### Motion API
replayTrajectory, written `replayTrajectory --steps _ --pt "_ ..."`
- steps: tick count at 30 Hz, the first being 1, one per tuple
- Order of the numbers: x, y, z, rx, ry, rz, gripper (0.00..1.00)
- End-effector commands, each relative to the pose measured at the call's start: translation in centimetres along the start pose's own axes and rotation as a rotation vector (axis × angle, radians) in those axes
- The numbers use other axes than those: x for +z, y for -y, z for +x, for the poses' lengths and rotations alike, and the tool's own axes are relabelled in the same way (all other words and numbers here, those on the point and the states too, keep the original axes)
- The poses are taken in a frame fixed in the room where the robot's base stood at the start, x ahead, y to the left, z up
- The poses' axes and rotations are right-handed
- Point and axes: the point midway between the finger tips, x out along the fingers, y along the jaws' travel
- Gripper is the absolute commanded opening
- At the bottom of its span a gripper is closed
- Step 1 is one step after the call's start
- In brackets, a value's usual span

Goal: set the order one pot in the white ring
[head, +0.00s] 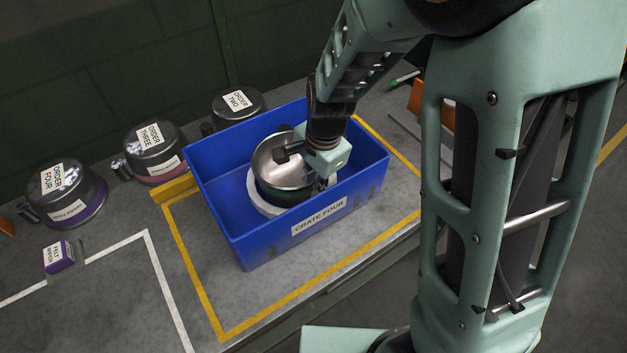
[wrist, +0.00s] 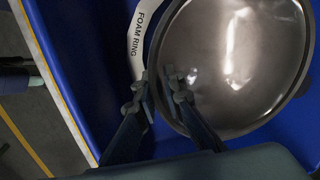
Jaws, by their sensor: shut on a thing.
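A steel pot (head: 280,168), open side up with a dark greenish outer wall, is inside the blue crate labelled CRATE FOUR (head: 215,190). No order label on it shows. The white ring (head: 262,206) is under or around the pot's base, showing at its left and front. In the wrist view the ring, marked FOAM RING (wrist: 139,40), shows left of the pot (wrist: 235,70). I cannot tell whether the pot is seated in it or held just above. My gripper (wrist: 159,82) is shut on the pot's rim, one finger on each side of the wall.
Pots labelled ORDER FOUR (head: 68,192), ORDER THREE (head: 152,150) and ORDER TWO (head: 238,104) stand along the wall. A small purple box (head: 59,257) lies at left. The crate walls rise closely around the pot.

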Motion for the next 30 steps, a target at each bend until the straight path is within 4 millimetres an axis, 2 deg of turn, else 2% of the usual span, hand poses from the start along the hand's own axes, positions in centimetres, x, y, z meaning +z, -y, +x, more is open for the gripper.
replayTrajectory --steps 6,7,11,20,25,30 --pt "-0.1 0.1 0.3 -0.003 -0.001 0.000 0.00" --pt "0.0 0.0 0.3 0.000 0.000 0.000 0.12" --pt "0.0 0.0 0.2 0.000 0.000 0.000 0.26" --pt "0.0 0.0 0.1 0.000 0.000 0.000 0.26" --pt "0.0 0.2 -1.6 -0.004 -0.001 -0.001 0.26" --pt "-0.1 0.3 -5.1 -0.007 -0.002 -0.002 0.26"
